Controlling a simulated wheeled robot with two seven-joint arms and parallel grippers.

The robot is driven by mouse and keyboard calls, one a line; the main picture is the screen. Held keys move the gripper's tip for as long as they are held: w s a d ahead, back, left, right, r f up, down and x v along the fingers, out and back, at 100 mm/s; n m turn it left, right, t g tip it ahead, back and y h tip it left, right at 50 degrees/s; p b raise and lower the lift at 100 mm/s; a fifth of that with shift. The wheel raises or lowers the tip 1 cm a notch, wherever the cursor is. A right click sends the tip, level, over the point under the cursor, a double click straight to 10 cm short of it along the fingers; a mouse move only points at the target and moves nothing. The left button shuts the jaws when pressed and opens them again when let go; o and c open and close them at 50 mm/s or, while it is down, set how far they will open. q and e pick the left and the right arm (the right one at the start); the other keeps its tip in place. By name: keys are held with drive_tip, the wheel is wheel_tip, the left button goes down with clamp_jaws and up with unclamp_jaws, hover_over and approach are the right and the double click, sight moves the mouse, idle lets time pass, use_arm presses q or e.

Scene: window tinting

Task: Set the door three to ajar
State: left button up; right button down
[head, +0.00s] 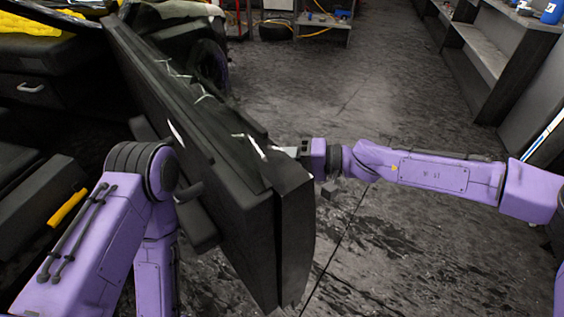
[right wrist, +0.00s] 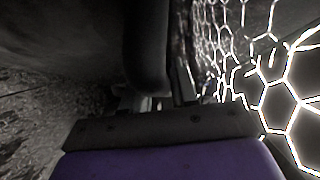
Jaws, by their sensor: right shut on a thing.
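A black vehicle door (head: 245,195) stands swung out from the dark vehicle in the middle of the head view, with its inner side facing left. No number shows on it. My right gripper (head: 287,151) reaches it from the right, at its outer side. In the right wrist view my right gripper (right wrist: 155,103) is shut on a dark rounded bar (right wrist: 148,45), which looks like the door's handle. The door hides part of the fingers in the head view. My left arm is at the left, on the inner side of the door; its gripper is not visible.
The vehicle body (head: 60,100) with a yellow cloth (head: 30,25) is at the left. Grey shelves (head: 490,50) stand at the back right. The dark floor (head: 350,80) between door and shelves is clear.

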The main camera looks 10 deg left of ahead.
drive_tip(key=shift+s+a, duration=0.1)
drive_tip(key=shift+s, duration=0.1)
drive_tip(key=c, duration=1)
unclamp_jaws()
drive_tip(key=shift+s, duration=0.1)
drive_tip(key=shift+s+a+r, duration=0.1)
